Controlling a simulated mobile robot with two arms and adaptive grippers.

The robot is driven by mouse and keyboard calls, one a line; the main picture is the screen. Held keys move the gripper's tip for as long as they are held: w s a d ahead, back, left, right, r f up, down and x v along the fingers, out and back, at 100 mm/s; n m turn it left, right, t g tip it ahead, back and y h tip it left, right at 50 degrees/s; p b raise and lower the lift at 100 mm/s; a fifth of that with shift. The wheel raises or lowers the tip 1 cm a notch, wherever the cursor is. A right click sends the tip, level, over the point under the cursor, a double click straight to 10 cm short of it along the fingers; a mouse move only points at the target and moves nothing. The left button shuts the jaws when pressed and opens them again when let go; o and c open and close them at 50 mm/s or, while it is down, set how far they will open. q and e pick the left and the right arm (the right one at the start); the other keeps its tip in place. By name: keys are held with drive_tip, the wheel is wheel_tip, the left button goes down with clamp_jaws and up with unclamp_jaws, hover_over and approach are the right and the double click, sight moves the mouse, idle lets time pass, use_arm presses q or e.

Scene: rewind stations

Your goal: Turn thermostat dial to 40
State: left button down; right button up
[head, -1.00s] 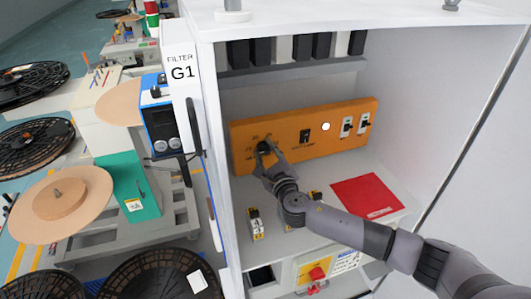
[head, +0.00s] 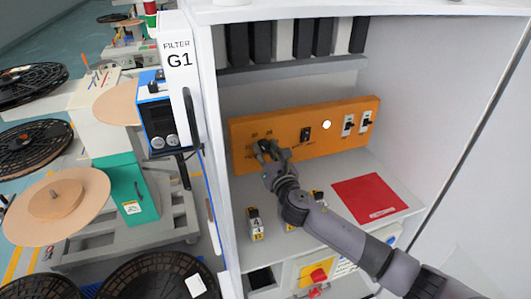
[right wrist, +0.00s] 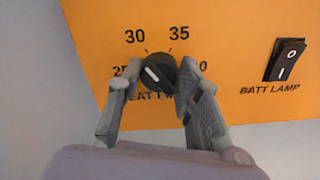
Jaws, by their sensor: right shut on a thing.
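The thermostat dial (right wrist: 158,72) is a round black knob with a white pointer line, on an orange panel (right wrist: 230,30). In the right wrist view, the pointer is tilted to the upper left, between the 25 and 30 marks. The 30 and 35 show clearly; the 25 and the number at the right, of which a 0 shows, are partly hidden by my fingers. My right gripper (right wrist: 160,76) is shut on the dial, one finger on each side. In the head view, the right gripper (head: 267,150) covers much of the dial. My left gripper is not in view.
A BATT LAMP rocker switch (right wrist: 286,60) sits right of the dial. More switches (head: 357,124) and a white round spot (head: 326,125) are farther right. A red sheet (head: 369,198) lies on the shelf below. The cabinet door (head: 186,110) stands at the left.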

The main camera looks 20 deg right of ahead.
drive_tip(key=m+b, duration=0.1)
drive_tip(key=m, duration=0.2)
drive_tip(key=shift+f+m, duration=0.1)
drive_tip(key=shift+m, duration=0.3)
drive_tip(key=m, duration=0.3)
drive_tip(key=shift+m+b, duration=0.3)
drive_tip(key=shift+b, duration=0.05)
drive_tip(key=m, duration=0.3)
drive_tip(key=shift+m+b, duration=0.35)
drive_tip(key=shift+m, duration=0.05)
drive_tip(key=m, duration=0.9)
drive_tip(key=shift+b, duration=0.4)
drive_tip(key=m, duration=0.4)
drive_tip(key=shift+f+m, duration=0.1)
drive_tip(key=shift+m, duration=0.2)
drive_tip(key=o, duration=1.1)
drive_tip(key=shift+o, duration=0.2)
